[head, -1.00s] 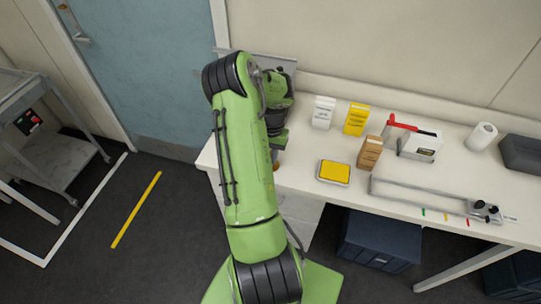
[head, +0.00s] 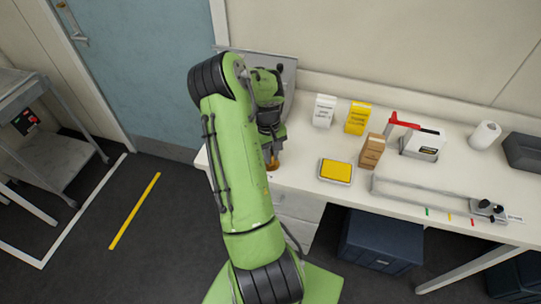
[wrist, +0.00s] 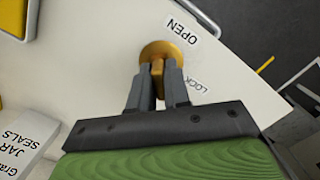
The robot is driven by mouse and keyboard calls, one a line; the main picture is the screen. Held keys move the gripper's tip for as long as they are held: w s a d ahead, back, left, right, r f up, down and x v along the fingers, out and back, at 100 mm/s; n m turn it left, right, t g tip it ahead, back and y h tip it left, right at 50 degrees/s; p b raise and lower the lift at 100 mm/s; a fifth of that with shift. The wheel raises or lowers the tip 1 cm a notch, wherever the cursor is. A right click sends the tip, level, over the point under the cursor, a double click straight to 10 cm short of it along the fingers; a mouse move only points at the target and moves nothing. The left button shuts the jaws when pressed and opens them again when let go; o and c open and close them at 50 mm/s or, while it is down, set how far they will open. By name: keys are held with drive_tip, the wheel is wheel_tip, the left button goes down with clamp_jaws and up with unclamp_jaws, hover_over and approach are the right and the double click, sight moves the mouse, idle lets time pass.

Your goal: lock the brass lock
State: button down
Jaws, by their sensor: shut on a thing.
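The brass lock (wrist: 160,49) is a round brass disc with a raised tab, set on the white bench top. It also shows in the head view (head: 272,165), small and partly covered by my gripper. My gripper (wrist: 157,82) is shut on the lock's tab, with one dark finger on either side. An OPEN label (wrist: 180,31) lies to the upper right of the disc. A LOCK label (wrist: 198,86) lies to its lower right, partly hidden by a finger. The tab's exact angle is hard to tell behind the fingers.
On the bench (head: 300,180), a yellow-topped tray (head: 336,171), a brown box (head: 372,151), a white box (head: 324,110) and a yellow box (head: 357,118) stand right of the lock. A grey panel (head: 288,75) stands behind my arm. The bench's front edge is near the lock.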

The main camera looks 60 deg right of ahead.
drive_tip(key=shift+a+f+n, duration=0.25)
drive_tip(key=shift+a+n, duration=0.05)
drive_tip(key=shift+n, duration=0.1)
drive_tip(key=n+b, duration=0.1)
drive_tip(key=n, duration=0.2)
drive_tip(key=shift+f+n, duration=0.15)
drive_tip(key=shift+n, duration=0.75)
drive_tip(key=n+b, duration=0.1)
drive_tip(key=n, duration=0.1)
drive_tip(key=shift+n+h, duration=0.4)
drive_tip(key=shift+n, duration=0.7)
drive_tip(key=c, duration=1)
unclamp_jaws()
drive_tip(key=shift+d, duration=0.2)
drive_tip(key=shift+r, duration=0.25)
